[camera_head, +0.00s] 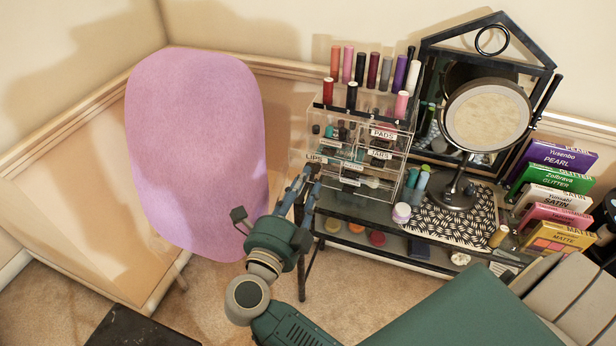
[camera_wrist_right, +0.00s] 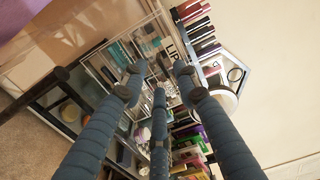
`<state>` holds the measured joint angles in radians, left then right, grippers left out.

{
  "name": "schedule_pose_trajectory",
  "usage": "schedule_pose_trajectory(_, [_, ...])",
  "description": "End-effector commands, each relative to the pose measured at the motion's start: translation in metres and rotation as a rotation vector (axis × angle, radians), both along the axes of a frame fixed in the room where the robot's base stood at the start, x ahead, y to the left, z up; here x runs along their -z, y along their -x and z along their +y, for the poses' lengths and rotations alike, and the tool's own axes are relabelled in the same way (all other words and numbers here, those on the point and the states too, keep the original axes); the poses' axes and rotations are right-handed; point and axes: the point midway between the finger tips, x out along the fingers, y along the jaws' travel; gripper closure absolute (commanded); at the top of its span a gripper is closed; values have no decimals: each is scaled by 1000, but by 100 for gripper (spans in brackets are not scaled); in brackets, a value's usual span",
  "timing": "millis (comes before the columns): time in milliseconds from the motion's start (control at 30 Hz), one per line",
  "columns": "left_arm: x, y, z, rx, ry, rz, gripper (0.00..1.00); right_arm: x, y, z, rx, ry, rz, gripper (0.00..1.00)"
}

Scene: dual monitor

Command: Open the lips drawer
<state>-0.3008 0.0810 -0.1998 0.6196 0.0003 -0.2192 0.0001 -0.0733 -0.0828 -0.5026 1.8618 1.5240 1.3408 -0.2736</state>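The clear drawer organizer (camera_head: 350,197) stands on the left part of the dark vanity table. The label of the lips drawer (camera_head: 316,157) shows at the organizer's left side, just above my right gripper. In the right wrist view part of a label reading LIP (camera_wrist_right: 171,47) shows beyond the fingers. My right gripper (camera_head: 307,177) reaches up to the lower left of the organizer. In the wrist view its blue-grey fingers (camera_wrist_right: 159,84) are spread apart with nothing held between them. Whether a fingertip touches the drawer is unclear. My left gripper is not in view.
Several lipsticks stand on top of the organizer. A round mirror (camera_head: 487,116) stands to its right, with colored palette boxes (camera_head: 552,200) farther right. A pink chair back (camera_head: 196,140) is left of the vanity. Jars sit on the lower shelf (camera_head: 432,262).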

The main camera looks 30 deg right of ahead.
Motion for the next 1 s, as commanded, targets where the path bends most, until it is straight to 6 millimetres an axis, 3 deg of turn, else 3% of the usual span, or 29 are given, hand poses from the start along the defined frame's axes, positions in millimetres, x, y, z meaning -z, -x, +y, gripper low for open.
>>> schedule_pose_trajectory(200, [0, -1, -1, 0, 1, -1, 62, 1, 22, 26, 1, -2, 3, 70])
schedule_pose_trajectory(367, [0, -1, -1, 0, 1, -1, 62, 0, 29, 34, 1, -1, 1, 70])
schedule_pose_trajectory(867, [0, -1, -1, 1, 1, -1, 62, 1, 29, 34, -2, 5, 1, 70])
schedule_pose_trajectory(1000, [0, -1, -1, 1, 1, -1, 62, 10, 14, 45, -76, 142, 23, 70])
